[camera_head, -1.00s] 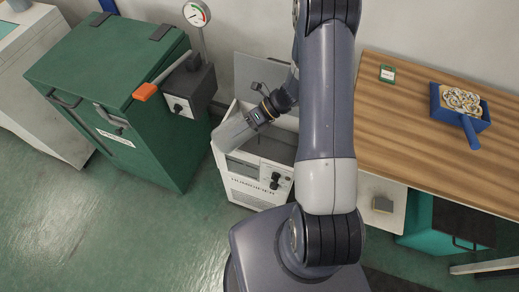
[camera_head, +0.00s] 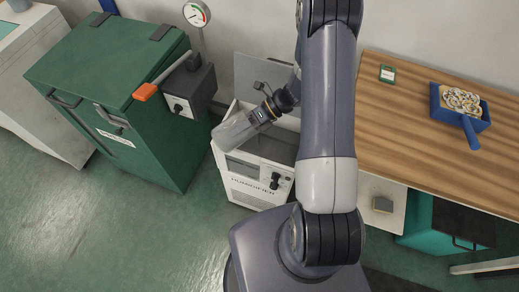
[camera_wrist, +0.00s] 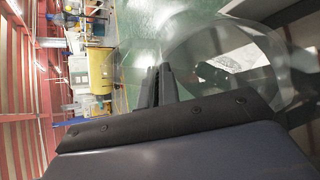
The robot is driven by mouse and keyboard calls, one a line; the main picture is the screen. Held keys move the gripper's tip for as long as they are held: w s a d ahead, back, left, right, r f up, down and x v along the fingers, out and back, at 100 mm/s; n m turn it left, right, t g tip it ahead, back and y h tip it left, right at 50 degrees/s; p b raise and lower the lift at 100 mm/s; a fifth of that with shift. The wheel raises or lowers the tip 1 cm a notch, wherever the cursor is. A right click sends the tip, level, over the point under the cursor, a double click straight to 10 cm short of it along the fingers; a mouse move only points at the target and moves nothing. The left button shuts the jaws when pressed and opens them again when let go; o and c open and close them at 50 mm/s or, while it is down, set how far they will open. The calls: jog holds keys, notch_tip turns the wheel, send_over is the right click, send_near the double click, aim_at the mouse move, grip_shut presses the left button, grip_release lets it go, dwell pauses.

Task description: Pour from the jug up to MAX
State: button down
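The clear grey jug (camera_head: 235,131) is tilted in the air over the white humidifier (camera_head: 256,190), its mouth end toward the lower left. My gripper (camera_head: 264,112) is at the jug's upper right end and appears shut on it. In the wrist view, the jug (camera_wrist: 235,55) is a see-through round wall at the right, beside my dark gripper fingers (camera_wrist: 157,88). The humidifier's grey lid (camera_head: 262,75) stands open behind. Its front has a dark window and dark knobs. No MAX mark or water level can be read, and no stream can be made out.
A green cabinet (camera_head: 105,85) with an orange-ended lever (camera_head: 146,92) and a dial gauge (camera_head: 197,14) stands close on the left. A wooden bench (camera_head: 410,120) on the right carries a blue dustpan (camera_head: 459,110) and a small green item (camera_head: 387,74). The floor in front is clear.

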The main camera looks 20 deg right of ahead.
jog(key=shift+d+r+y, duration=0.25)
jog(key=shift+r+y, duration=0.05)
jog(key=shift+y, duration=0.1)
dwell(0.8)
dwell(0.4)
